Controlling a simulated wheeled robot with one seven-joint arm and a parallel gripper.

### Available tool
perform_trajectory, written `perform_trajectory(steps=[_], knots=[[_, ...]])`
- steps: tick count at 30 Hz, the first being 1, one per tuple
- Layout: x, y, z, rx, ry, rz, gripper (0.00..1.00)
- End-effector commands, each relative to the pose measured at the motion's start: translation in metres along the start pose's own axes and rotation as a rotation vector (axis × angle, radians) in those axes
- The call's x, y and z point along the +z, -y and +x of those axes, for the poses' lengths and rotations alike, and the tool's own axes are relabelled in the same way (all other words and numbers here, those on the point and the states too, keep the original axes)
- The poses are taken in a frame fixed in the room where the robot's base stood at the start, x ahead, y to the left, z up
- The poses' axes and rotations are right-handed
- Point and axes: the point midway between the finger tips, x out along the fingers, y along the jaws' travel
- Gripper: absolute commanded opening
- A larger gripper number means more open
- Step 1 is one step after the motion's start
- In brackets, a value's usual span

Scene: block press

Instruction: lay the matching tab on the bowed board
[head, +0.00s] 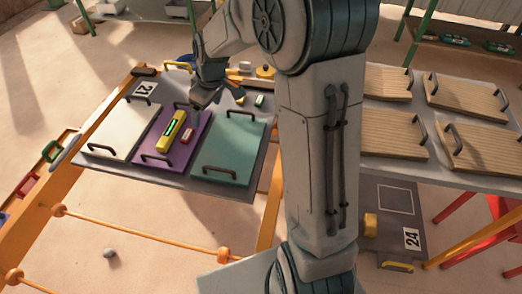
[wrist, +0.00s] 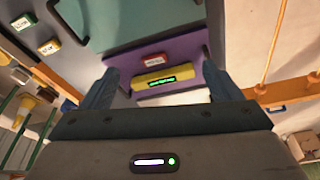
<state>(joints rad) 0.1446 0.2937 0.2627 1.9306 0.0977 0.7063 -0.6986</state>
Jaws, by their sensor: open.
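A purple board (head: 154,146) with dark handles lies between a white board (head: 119,127) and a teal board (head: 232,140). On the purple board are a yellow bar (head: 171,131) with a lit green display and a small red-edged tab (head: 188,136). In the wrist view the bar (wrist: 168,79) appears between my fingers, with the red tab (wrist: 155,60) beyond it. My gripper (head: 204,98) is open and empty, above the back of the boards. A green-edged tab (head: 260,100) and a yellow-edged tab (wrist: 49,47) lie beside the teal board. I cannot tell which board is bowed.
Wooden boards (head: 388,83) with handles cover the right table. A grey panel marked 24 (head: 392,203) is below it. An orange rail (head: 140,236) runs along the front. A yellow round object (head: 265,72) stands at the back. My arm hides part of the middle.

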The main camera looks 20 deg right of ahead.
Motion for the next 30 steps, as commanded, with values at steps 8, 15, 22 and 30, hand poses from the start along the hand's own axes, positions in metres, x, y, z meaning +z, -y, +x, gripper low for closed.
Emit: perform_trajectory(steps=[8,15,22,30], knots=[[0.058,0.032,-0.058,0.076,0.043,0.2,0.84],[0.113,0.062,-0.094,0.125,0.054,0.393,0.84],[0.167,0.093,-0.115,0.151,0.048,0.579,0.84],[0.203,0.115,-0.121,0.158,0.039,0.71,0.84]])
